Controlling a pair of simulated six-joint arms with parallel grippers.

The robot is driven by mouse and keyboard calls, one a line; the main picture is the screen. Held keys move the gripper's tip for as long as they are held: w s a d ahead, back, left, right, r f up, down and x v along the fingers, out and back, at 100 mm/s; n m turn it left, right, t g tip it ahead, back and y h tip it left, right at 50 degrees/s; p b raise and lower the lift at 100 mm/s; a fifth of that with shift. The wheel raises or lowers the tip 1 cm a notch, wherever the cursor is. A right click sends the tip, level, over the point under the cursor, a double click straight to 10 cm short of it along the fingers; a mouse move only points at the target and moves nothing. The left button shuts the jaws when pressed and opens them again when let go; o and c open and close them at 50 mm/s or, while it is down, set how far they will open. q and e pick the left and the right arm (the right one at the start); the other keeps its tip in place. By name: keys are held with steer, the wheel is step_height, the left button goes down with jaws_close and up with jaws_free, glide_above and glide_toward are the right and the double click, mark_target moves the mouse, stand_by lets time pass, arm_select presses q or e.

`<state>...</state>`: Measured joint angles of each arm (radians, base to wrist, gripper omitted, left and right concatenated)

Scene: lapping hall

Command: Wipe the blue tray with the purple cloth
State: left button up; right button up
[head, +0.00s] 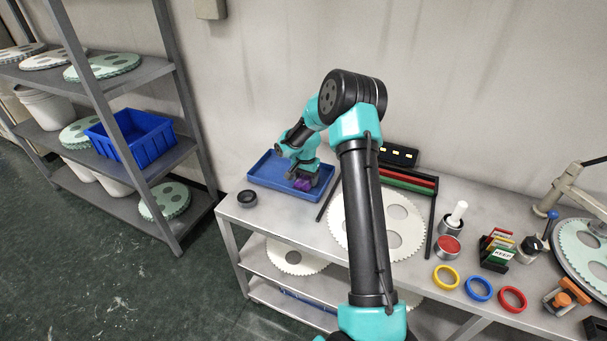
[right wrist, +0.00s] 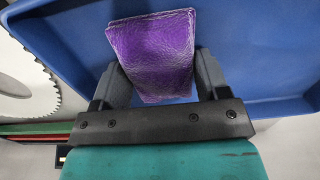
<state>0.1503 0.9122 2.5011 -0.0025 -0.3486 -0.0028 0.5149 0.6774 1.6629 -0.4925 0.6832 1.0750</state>
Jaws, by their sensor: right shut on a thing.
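The blue tray (head: 268,174) lies on the left end of the grey workbench, against the wall. In the right wrist view the tray (right wrist: 262,50) fills most of the background. The purple cloth (right wrist: 152,52) is a folded pad between the fingers of my right gripper (right wrist: 155,82), which is shut on it. In the head view my right gripper (head: 304,176) is over the right part of the tray, with a bit of the purple cloth (head: 302,184) showing below it. I cannot tell whether the cloth touches the tray floor. My left gripper is not in view.
Yellow (head: 446,277), blue (head: 479,288) and red (head: 512,299) rings lie farther right. A shelf rack (head: 150,72) holding a blue bin (head: 130,138) stands left.

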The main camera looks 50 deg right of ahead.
steer(key=shift+s+d, duration=0.25)
steer(key=shift+s, duration=0.55)
steer(key=shift+w+a, duration=0.25)
steer(key=shift+w, duration=0.5)
steer(key=shift+w+a, duration=0.25)
steer(key=shift+w, duration=0.5)
steer(key=shift+r, duration=4.05)
steer(key=shift+a, duration=0.1)
